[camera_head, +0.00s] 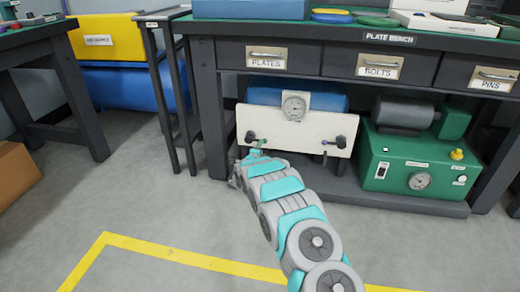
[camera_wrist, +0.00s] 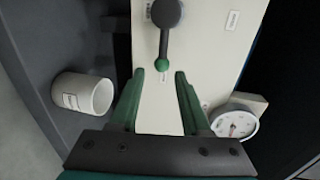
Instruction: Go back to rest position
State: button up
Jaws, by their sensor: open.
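My arm reaches low toward the white panel (camera_head: 290,122) under the plate bench. My gripper (camera_head: 240,172) is at the panel's lower left and is small and partly hidden by my own arm in the head view. In the wrist view, my gripper (camera_wrist: 160,76) is open, with two green fingers pointing at the white panel (camera_wrist: 205,45). A dark lever with a green tip (camera_wrist: 162,42) shows just ahead of the fingertips, its tip near the gap between them. Nothing is held between the fingers.
A gauge (camera_head: 294,105) sits on the panel, with a second dark knob (camera_head: 340,142) to its right. A white cup (camera_wrist: 82,95) stands beside my gripper. A green pump unit (camera_head: 415,160) is at right. Dark bench legs (camera_head: 212,120) stand left. Floor (camera_head: 150,200) in front is clear.

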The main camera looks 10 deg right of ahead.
jog(key=shift+r, duration=0.1)
jog(key=s+a+r+n+g+y, duration=0.3)
jog(key=s+r+n+g+y, duration=0.25)
jog(key=s+r+n, duration=0.8)
jog(key=s+d+r+n+g, duration=0.1)
jog(key=s+d+n+g, duration=0.2)
jog(key=s, duration=1.7)
jog(key=s+d+r+n+g, duration=0.2)
jog(key=s+g, duration=0.2)
jog(key=s, duration=1.7)
jog(key=s+d+r+n+g, duration=0.1)
jog(key=s+d+n+g, duration=0.2)
jog(key=s, duration=1.7)
notch_tip(320, 180, up, 13)
jog(key=g+p, duration=0.1)
jog(key=p, duration=1.1)
jog(key=shift+s+a+h+p, duration=0.35)
jog(key=shift+s+a, duration=0.05)
jog(key=shift+a, duration=0.05)
